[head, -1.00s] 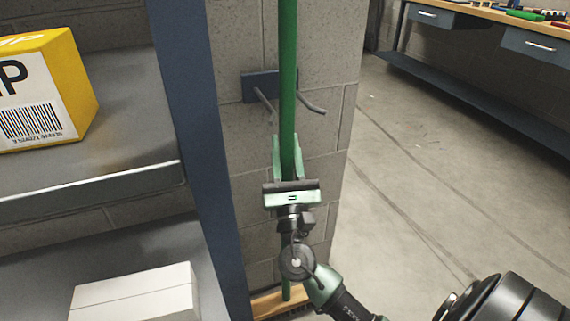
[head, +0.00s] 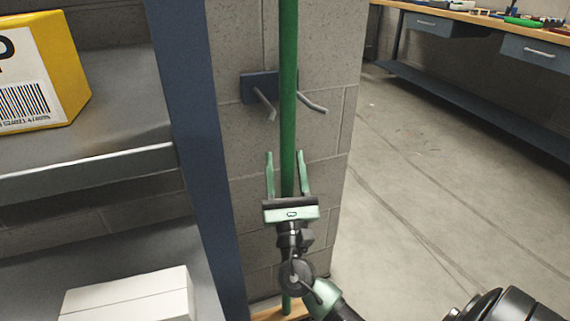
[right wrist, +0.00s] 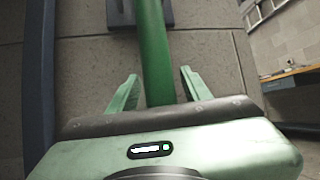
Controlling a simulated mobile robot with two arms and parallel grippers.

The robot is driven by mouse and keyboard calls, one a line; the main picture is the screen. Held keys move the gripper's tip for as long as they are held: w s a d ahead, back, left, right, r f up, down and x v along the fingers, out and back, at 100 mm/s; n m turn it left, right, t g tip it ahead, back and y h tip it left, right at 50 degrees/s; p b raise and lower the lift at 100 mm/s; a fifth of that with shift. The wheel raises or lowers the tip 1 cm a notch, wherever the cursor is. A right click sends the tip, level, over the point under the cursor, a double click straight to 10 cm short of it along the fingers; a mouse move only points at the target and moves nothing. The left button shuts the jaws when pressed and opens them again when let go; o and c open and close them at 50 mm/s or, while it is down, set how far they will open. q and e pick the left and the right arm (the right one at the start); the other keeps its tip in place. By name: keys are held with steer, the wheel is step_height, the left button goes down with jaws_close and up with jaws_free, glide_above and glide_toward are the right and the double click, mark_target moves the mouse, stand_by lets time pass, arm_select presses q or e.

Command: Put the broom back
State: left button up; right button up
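The broom's green handle (head: 289,110) stands upright in front of the block wall, and it also shows in the right wrist view (right wrist: 157,55). Its wooden head (head: 270,312) shows in part at the bottom of the head view. The wall hook (head: 260,86) has a blue plate and two grey prongs; the handle passes between the prongs. My right gripper (head: 287,172) is open below the hook, one finger on each side of the handle with gaps, also seen in the right wrist view (right wrist: 155,88). My left gripper is not in view.
A shelf unit with a blue post (head: 190,120) stands close on the left, holding a yellow box (head: 70,60) and a white box (head: 130,298). A workbench (head: 470,14) is at the back right. The floor (head: 430,180) on the right is clear.

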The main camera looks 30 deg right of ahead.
steer(key=v, duration=1.2)
steer(key=shift+f, duration=0.1)
